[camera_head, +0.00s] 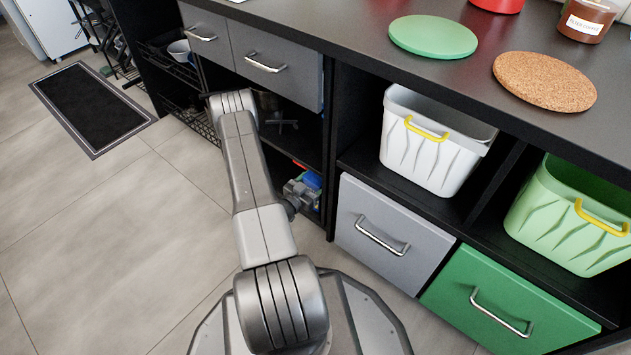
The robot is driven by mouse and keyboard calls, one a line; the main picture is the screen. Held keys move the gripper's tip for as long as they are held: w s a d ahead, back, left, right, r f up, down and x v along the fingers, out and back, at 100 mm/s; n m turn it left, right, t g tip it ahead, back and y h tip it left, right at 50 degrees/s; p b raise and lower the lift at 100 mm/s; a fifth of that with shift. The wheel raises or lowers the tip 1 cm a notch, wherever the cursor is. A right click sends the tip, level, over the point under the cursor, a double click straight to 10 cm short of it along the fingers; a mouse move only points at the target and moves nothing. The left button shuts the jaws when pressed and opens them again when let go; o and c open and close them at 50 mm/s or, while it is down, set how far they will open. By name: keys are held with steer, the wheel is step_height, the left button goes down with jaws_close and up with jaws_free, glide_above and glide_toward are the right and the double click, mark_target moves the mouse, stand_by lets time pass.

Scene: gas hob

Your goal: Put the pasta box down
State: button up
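My arm rises from my base and bends at an elbow near the drawers. A grey part that looks like my gripper (301,194) shows just right of the arm, low at the front of the open shelf. Its fingers are too small and too covered to read. A small blue thing (312,180) is right at it, with a bit of red just above. I cannot tell whether this blue thing is the pasta box, or whether it is held or stands on the shelf. No other pasta box can be made out.
The dark worktop (350,30) holds a green round mat (433,36), a cork mat (545,81), a red pot (497,3) and a labelled jar (586,19). Below are a white bin (425,150), a green bin (560,225) and closed drawers (385,235). Floor at left is clear beyond a dark rug (92,105).

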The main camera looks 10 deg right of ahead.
steer(key=o, duration=1.5)
steer(key=shift+o, duration=0.2)
steer(key=shift+r, duration=0.15)
steer(key=p+v, duration=0.3)
steer(key=v, duration=0.9)
steer(key=shift+p, duration=0.4)
steer(key=b+x, duration=0.4)
steer(key=x, duration=0.7)
steer(key=shift+w+d, duration=0.15)
steer(key=shift+d, duration=0.1)
steer(key=shift+w+d, duration=0.2)
steer(key=shift+s+a+r+p, duration=0.2)
steer(key=shift+a+r+p, duration=0.05)
steer(key=shift+r+p, duration=0.4)
steer(key=shift+f, duration=0.15)
